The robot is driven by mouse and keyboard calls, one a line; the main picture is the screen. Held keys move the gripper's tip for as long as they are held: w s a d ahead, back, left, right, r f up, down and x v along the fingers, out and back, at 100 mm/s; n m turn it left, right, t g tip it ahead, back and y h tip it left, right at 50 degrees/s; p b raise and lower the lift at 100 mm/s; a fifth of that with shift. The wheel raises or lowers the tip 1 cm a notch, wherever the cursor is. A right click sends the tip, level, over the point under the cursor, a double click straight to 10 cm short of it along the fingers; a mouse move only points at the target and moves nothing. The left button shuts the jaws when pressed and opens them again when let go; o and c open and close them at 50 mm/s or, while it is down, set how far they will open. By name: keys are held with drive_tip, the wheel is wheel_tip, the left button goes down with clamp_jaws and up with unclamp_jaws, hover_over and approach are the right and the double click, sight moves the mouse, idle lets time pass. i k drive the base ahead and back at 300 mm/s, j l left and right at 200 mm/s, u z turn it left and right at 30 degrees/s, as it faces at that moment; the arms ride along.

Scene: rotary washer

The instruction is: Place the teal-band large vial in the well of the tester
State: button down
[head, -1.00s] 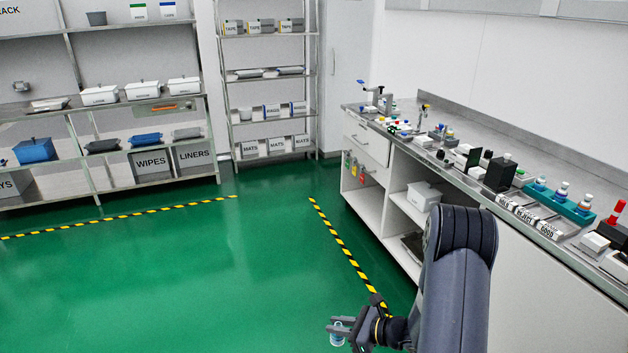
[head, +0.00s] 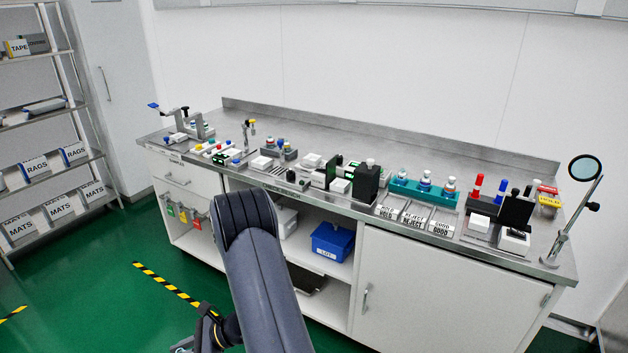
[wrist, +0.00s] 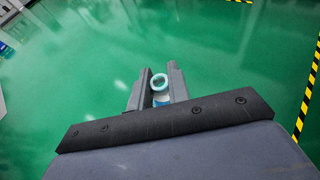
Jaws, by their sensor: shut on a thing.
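My gripper (wrist: 157,84) is shut on a vial (wrist: 160,98) in the wrist view. The vial has a teal ring at its top and a pale body with a blue-teal part lower down, between the two grey fingers. It is held in the air over the green floor, away from the bench. In the head view my gripper (head: 184,346) is at the bottom edge, partly cut off, and the vial can hardly be made out. Black upright devices stand on the bench, one at its middle (head: 368,184) and one at the right (head: 515,211). I cannot tell which is the tester; no well is clear.
The steel bench (head: 330,135) runs across the head view. A teal rack (head: 410,189) holds several vials, behind HOLD, REJECT and GOOD trays (head: 413,217). A magnifier (head: 585,168) stands at the right end. Floor (head: 100,310) before the bench is clear.

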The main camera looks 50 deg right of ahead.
sight(352, 170)
drive_tip(key=i, duration=1.45)
drive_tip(key=i+z, duration=0.35)
drive_tip(key=i+j+z, duration=0.4)
drive_tip(key=i+l+z, duration=0.1)
drive_tip(key=z, duration=1.5)
